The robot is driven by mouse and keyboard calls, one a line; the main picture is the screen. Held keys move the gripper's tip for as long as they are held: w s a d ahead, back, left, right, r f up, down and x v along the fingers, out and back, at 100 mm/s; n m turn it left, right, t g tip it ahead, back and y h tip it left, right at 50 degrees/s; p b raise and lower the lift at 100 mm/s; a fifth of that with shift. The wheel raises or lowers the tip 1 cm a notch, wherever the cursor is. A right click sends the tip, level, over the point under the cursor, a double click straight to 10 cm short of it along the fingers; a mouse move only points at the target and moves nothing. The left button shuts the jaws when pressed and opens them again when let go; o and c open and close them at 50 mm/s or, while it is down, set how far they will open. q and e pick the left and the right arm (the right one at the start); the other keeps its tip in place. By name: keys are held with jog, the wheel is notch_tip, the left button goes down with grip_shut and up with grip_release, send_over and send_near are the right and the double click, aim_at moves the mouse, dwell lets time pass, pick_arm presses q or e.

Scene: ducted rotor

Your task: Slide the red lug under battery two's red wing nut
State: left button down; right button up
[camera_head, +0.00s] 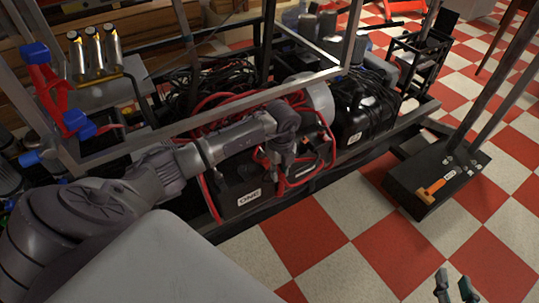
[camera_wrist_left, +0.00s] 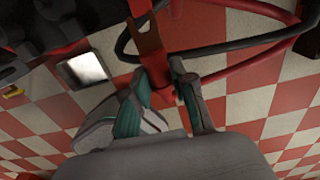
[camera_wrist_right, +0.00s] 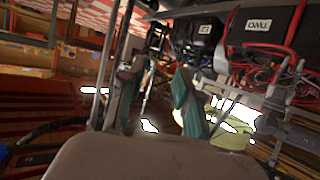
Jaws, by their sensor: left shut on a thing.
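In the left wrist view the left fingers are shut on a red piece (camera_wrist_left: 153,72), at the red cable's end. A black box marked TWO, battery two (camera_wrist_right: 258,32), shows at the top of the right wrist view beside red cables. Its red wing nut cannot be made out. My right gripper (camera_head: 456,286) is open and empty over the floor, apart from the machine.
Metal frame bars (camera_head: 215,118) cross above the batteries, close to my left arm. Red and black cables (camera_head: 205,95) crowd the bay. A black foot plate (camera_head: 437,178) with an orange-handled tool (camera_head: 432,190) stands to the right. The checkered floor (camera_head: 330,245) in front is clear.

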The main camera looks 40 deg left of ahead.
jog(key=s+d+f+g+h+p, duration=0.1)
jog(key=s+d+f+g, duration=0.1)
jog(key=s+f+g, duration=0.3)
jog(key=shift+s+d+f+p, duration=0.2)
jog(key=shift+s+f+p, duration=0.15)
dwell(0.4)
